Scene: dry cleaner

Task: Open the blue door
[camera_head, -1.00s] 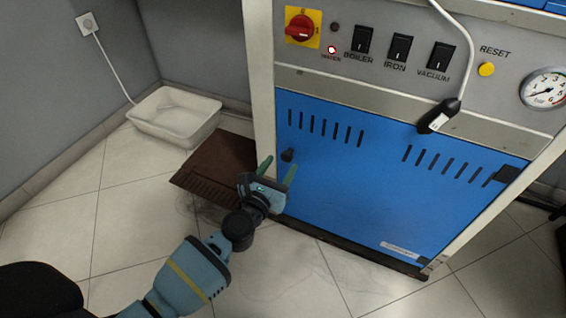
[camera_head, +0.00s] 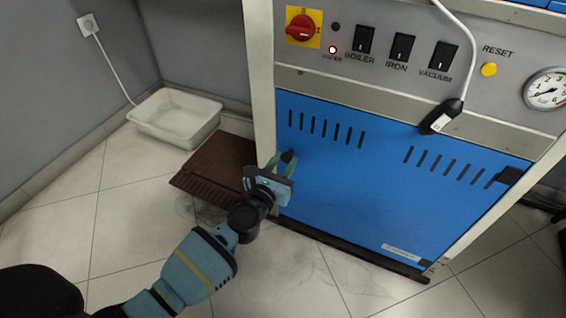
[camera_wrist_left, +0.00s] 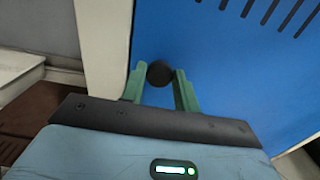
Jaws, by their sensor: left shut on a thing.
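The blue door (camera_head: 375,190) is the front panel of the grey machine and looks shut. It has two rows of vent slots near its top and a small black knob (camera_head: 289,156) at its upper left. My left gripper (camera_head: 282,162) is at the knob, with its green fingers pointing at the door. In the left wrist view the round black knob (camera_wrist_left: 159,73) sits between the two fingertips (camera_wrist_left: 160,85), and the gripper is shut on it. The blue door also fills the right of that view (camera_wrist_left: 225,75). My right gripper is not in view.
A control panel (camera_head: 400,75) with switches and a gauge is above the door. A black plug-like piece on a cable (camera_head: 441,116) hangs over the door's top edge. A white tray (camera_head: 176,117) and a brown mat (camera_head: 215,166) are on the floor at left. Tiled floor in front is clear.

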